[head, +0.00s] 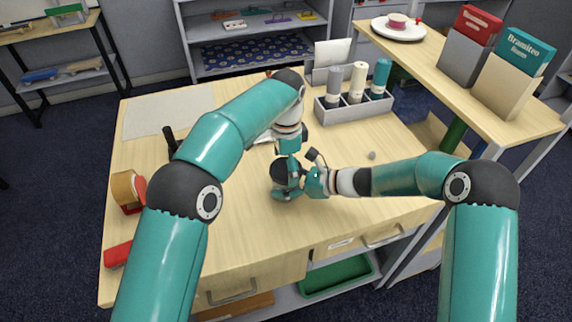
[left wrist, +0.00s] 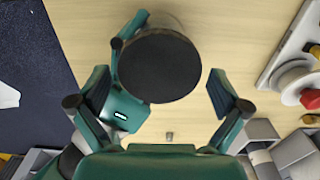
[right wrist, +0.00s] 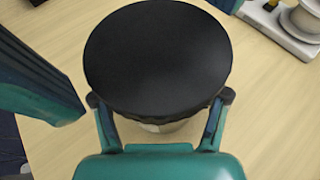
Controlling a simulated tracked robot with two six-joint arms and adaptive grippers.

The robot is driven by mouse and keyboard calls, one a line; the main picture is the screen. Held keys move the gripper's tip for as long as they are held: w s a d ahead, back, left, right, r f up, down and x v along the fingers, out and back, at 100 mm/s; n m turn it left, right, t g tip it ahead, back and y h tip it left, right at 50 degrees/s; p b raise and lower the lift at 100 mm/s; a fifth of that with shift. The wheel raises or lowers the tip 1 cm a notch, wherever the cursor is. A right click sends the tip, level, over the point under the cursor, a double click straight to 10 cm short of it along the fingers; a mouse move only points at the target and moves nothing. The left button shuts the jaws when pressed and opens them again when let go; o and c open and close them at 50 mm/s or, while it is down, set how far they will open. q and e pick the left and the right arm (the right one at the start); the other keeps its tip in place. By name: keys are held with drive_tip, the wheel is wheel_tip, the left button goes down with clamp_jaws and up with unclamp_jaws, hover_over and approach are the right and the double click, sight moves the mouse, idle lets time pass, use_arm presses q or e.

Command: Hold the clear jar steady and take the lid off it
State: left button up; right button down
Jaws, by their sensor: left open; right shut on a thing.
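The clear jar (right wrist: 163,127) stands on the table, mostly hidden under its wide black lid (right wrist: 157,58). The lid also shows in the left wrist view (left wrist: 158,65), seated on the jar. My right gripper (right wrist: 160,98) is shut on the jar, with a finger on each side just below the lid. My left gripper (left wrist: 158,82) is open above the lid and points down, its fingers apart from the rim on both sides. In the head view the jar is largely hidden by both grippers, the left (head: 288,168) and the right (head: 305,184).
A grey organiser (head: 352,105) with several bottles stands behind the jar. A red stapler-like thing (head: 118,253) and a tape dispenser (head: 127,191) lie at the left. A small grey object (head: 371,155) sits right of the jar. The front tabletop is clear.

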use_arm(q)
drive_tip(key=c, duration=1.1)
drive_tip(key=n, duration=0.3)
drive_tip(key=o, duration=1.1)
